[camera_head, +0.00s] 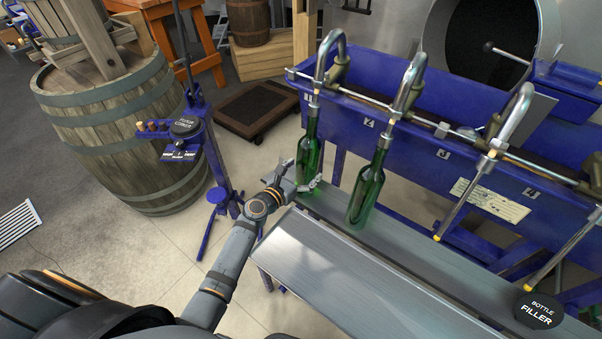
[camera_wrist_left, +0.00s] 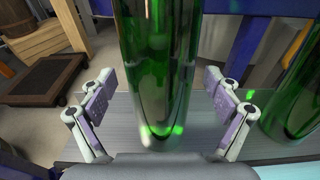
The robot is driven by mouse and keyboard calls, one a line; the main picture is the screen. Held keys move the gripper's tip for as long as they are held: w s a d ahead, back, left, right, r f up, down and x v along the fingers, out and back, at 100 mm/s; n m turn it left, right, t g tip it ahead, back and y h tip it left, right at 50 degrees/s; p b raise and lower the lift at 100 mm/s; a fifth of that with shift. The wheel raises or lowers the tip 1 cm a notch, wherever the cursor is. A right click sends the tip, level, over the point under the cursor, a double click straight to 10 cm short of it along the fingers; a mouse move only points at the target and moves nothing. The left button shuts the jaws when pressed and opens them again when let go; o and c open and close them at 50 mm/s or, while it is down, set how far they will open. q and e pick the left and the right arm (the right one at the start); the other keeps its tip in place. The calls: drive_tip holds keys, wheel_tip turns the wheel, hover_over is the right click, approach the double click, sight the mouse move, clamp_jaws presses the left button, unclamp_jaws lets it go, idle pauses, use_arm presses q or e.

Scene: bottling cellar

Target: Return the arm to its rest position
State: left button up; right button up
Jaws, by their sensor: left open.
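My left arm reaches in from the lower left in the head view. Its gripper (camera_head: 297,181) is at the left end of the bottle filler (camera_head: 539,310). A green bottle (camera_head: 309,150) stands upright under the first spout, right at the gripper. In the left wrist view the open fingers of the left gripper (camera_wrist_left: 162,112) stand on either side of this bottle (camera_wrist_left: 155,60), with a gap on both sides. A second green bottle (camera_head: 367,192) stands under the second spout, and part of it shows at the right of the wrist view (camera_wrist_left: 300,95). My right gripper is not in view.
The third spout (camera_head: 463,200) and fourth spout (camera_head: 560,250) have no bottle under them. A metal shelf (camera_head: 340,285) runs along the filler's front. A floor corker (camera_head: 186,128) and a large barrel (camera_head: 125,135) stand to the left.

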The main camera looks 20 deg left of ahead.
use_arm(q)
drive_tip(key=shift+x, duration=0.8)
drive_tip(key=shift+c, duration=0.4)
drive_tip(key=c, duration=1.7)
drive_tip(key=shift+c, duration=0.2)
